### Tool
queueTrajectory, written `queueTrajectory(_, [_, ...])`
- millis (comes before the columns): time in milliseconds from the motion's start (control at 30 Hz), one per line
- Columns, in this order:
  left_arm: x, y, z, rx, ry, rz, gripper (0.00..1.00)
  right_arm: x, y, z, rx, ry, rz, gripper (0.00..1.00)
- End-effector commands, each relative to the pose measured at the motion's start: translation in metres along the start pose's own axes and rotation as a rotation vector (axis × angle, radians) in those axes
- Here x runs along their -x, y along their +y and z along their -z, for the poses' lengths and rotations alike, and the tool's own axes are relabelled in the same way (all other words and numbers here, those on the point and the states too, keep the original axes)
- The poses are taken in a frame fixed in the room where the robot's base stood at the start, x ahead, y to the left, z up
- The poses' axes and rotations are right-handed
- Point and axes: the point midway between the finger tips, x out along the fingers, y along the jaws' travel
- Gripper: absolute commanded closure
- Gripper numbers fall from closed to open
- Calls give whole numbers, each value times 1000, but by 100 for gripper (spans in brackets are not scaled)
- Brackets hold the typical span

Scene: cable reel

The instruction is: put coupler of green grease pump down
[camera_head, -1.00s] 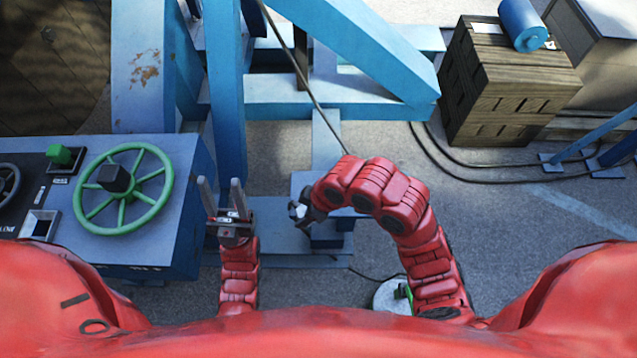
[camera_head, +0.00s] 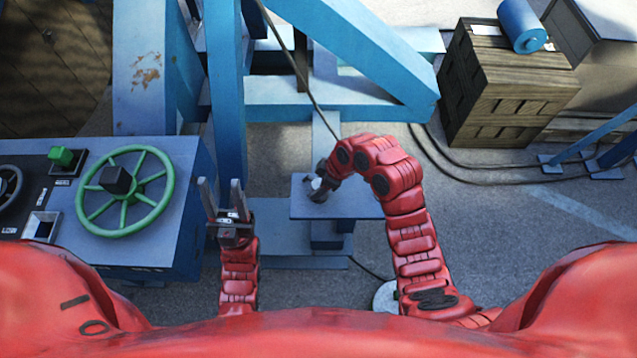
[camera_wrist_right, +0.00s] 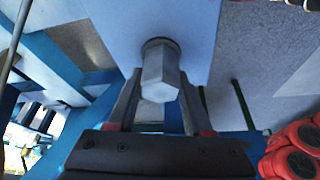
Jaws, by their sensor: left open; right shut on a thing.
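My right gripper (camera_head: 319,188) is shut on the coupler of the green grease pump, a grey metal hexagonal piece. In the right wrist view the coupler (camera_wrist_right: 160,72) sits between the two fingers, in front of a light blue plate. The gripper is over the left part of this small blue plate (camera_head: 352,207) in the head view. I cannot tell whether the coupler touches the plate. The pump (camera_head: 387,295) is mostly hidden behind my right arm; only a pale round part shows. My left gripper (camera_head: 222,190) is open and empty, left of the plate.
A blue console with a green handwheel (camera_head: 124,191) stands at the left. Blue beams (camera_head: 228,100) rise behind the grippers. A wooden crate (camera_head: 505,90) with a blue cylinder (camera_head: 522,25) is at the back right. Black cables (camera_head: 470,178) lie on the floor.

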Motion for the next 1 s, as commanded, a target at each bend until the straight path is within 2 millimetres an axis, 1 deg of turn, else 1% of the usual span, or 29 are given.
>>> queueTrajectory(233, [6, 0, -1, 0, 0, 0, 50, -5, 0, -1, 0, 2, -1, 100])
queueTrajectory(267, [4, 0, -1, 0, 0, 0, 50, -3, 0, -1, 0, 2, -1, 44])
queueTrajectory(300, [4, 0, -1, 0, 0, 0, 50, -3, 0, -1, 0, 1, -1, 37])
queueTrajectory(400, [4, 0, -1, 0, 0, 0, 50, -3, 0, -1, 0, 1, -1, 19])
queueTrajectory(667, [4, 0, -1, 0, 0, 0, 50, -2, 0, 0, 0, 1, -1, 19])
queueTrajectory(767, [-2, 0, 0, 0, 0, 0, 50, 2, 0, 1, 0, 1, -1, 19])
queueTrajectory(833, [5, 0, -1, 0, 0, 0, 50, 5, 1, 0, 0, 4, -4, 19])
queueTrajectory(933, [13, 1, -2, 0, 0, 0, 50, 22, 3, 0, 1, 7, -10, 19])
queueTrajectory(967, [10, 0, -2, 0, 0, 0, 50, 31, 2, 1, 2, 3, -8, 19])
queueTrajectory(1000, [0, 0, 0, 0, -1, 0, 50, 44, 2, 2, 1, 0, -8, 19])
